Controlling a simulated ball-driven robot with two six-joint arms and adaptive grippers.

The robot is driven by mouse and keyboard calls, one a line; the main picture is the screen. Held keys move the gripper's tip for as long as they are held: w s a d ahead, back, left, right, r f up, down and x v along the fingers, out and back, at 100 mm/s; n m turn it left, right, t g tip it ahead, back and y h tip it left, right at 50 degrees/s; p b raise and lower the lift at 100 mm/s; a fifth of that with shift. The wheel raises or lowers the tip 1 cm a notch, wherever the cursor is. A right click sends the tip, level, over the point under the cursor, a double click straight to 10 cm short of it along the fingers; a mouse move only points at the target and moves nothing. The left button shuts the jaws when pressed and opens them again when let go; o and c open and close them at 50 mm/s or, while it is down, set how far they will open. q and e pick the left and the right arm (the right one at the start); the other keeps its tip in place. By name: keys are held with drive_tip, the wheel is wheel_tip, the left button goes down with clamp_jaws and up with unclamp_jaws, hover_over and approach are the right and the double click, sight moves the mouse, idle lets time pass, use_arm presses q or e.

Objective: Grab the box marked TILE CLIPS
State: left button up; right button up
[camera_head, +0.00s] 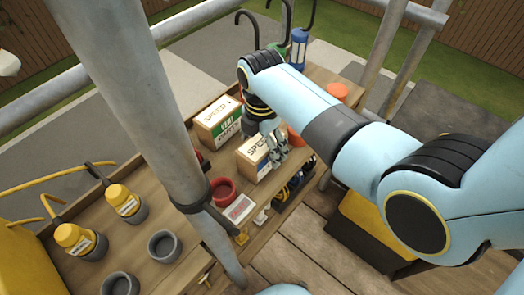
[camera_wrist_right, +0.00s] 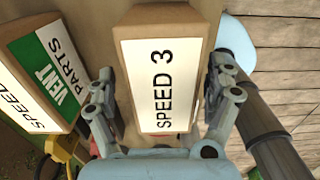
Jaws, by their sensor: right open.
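No label reading TILE CLIPS is legible in either view. A cardboard box (camera_head: 250,158) with a white SPEED label on top stands on the wooden shelf; in the right wrist view the box (camera_wrist_right: 163,75) reads SPEED 3. Its side marking cannot be read. My right gripper (camera_head: 275,148) is open above it; in the right wrist view the open fingers (camera_wrist_right: 164,78) lie on either side of the box in the picture. I cannot tell whether they touch it. A second box (camera_head: 217,122) with a green panel stands to its left; in the wrist view this box (camera_wrist_right: 42,75) reads VENT PARTS. My left gripper is not in view.
A red cup (camera_head: 222,190) and a red-and-white pack (camera_head: 239,209) stand near the box. Yellow-capped bottles (camera_head: 125,202) and grey cups (camera_head: 164,246) are at the left. A thick metal pole (camera_head: 150,105) crosses in front of the shelf. Dark coils lie to the right.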

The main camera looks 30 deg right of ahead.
wheel_tip(320, 180, down, 3)
drive_tip(key=shift+s+f, duration=0.1)
drive_tip(key=shift+s, duration=0.05)
drive_tip(key=c, duration=1.7)
